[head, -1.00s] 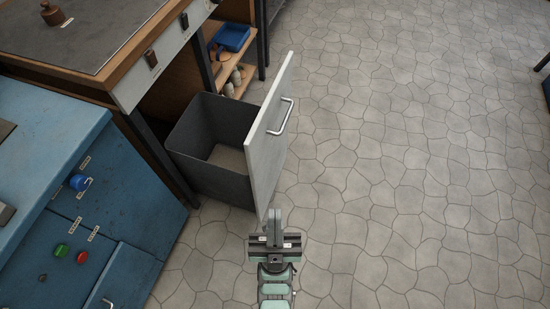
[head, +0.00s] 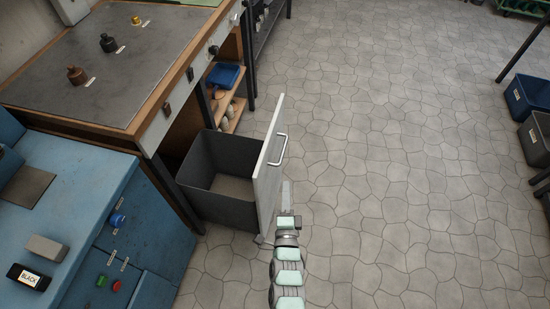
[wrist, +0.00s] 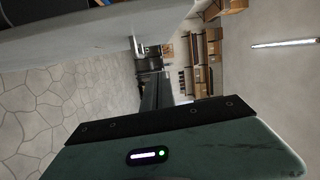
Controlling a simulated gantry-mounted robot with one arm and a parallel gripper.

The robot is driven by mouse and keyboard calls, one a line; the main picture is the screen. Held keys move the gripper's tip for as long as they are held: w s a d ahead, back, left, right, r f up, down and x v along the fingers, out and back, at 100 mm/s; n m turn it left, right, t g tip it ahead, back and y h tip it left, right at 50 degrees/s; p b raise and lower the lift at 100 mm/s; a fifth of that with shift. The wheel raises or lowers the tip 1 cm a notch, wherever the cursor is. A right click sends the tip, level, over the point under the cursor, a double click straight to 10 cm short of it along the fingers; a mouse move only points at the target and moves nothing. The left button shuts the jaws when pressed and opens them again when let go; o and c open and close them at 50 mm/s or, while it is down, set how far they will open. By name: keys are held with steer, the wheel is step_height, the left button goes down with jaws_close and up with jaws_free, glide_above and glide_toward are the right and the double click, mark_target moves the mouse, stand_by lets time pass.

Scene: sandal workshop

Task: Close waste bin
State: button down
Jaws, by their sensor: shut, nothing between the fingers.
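The waste bin (head: 216,208) is a dark grey open-topped box, pulled out from under the bench. Its inside is visible and looks empty. A pale upright front panel (head: 267,170) with a metal handle (head: 280,150) stands on its right side. My gripper (head: 287,192) is shut and empty, just right of the panel's outer face near its near end. I cannot tell whether it touches the panel. In the wrist view the closed dark fingers (wrist: 156,92) point away from the camera, and a pale surface, seemingly the panel (wrist: 100,32), spans the top.
The bench (head: 110,60) stands behind the bin, with a shelf (head: 232,118) holding a blue tray (head: 224,75). A blue cabinet (head: 150,215) stands at the near left. Blue and grey crates (head: 528,97) are at the far right. The stone floor (head: 400,180) right of the panel is clear.

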steer(key=w+a+f+b, duration=0.1)
steer(key=w+a+b, duration=0.2)
steer(key=w, duration=0.8)
steer(key=shift+a+m+g, duration=0.4)
steer(key=shift+a, duration=0.35)
